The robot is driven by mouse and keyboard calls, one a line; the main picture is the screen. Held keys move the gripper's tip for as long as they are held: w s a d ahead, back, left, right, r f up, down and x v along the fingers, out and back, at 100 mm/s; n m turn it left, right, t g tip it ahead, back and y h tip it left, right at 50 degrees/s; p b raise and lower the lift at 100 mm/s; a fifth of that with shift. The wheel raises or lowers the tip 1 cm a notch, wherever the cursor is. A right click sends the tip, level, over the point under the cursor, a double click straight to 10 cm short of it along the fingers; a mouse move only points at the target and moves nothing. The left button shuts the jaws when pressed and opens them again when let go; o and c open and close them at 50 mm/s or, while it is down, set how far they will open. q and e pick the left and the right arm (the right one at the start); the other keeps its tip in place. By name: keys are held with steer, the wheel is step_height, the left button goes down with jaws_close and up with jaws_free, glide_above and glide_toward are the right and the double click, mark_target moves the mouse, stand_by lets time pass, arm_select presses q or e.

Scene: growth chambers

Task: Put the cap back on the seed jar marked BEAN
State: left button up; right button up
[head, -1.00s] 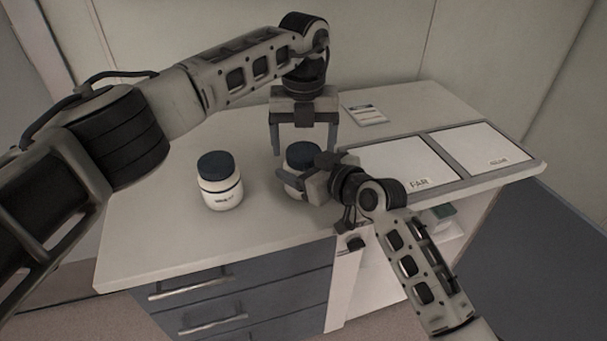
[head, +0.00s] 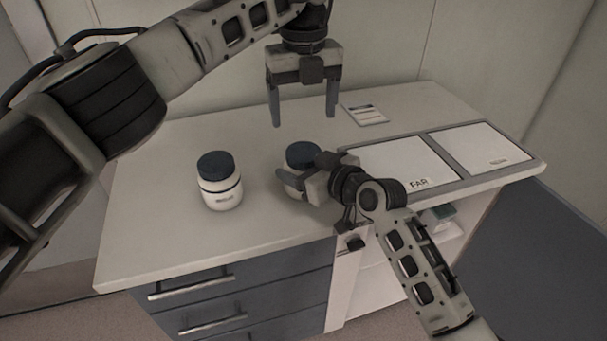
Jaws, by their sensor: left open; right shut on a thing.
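A white jar (head: 292,191) with a dark blue cap (head: 303,154) stands on the counter at the middle. My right gripper (head: 291,183) is shut around this jar's body and covers much of it, and no label on it can be read. The cap sits on the jar's top. My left gripper (head: 303,115) is open and empty, above the capped jar and apart from it. A second white jar (head: 221,195) with a dark blue cap (head: 215,165) stands to the left; its label is too small to read.
Two white panels (head: 405,163) in a grey frame lie at the counter's right, the nearer marked FAR. A small card (head: 365,115) lies behind. Drawers (head: 240,293) are below the front edge. The counter's left part (head: 150,215) is clear.

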mark_target(303, 151)
arm_select(q)
steer(key=shift+f, duration=0.15)
steer(key=shift+f, duration=3.95)
steer(key=c, duration=1)
steer(key=shift+m, duration=0.9)
steer(key=o, duration=1.2)
steer(key=shift+c, duration=0.2)
steer(key=shift+r, duration=0.1)
step_height(303, 151, up, 12)
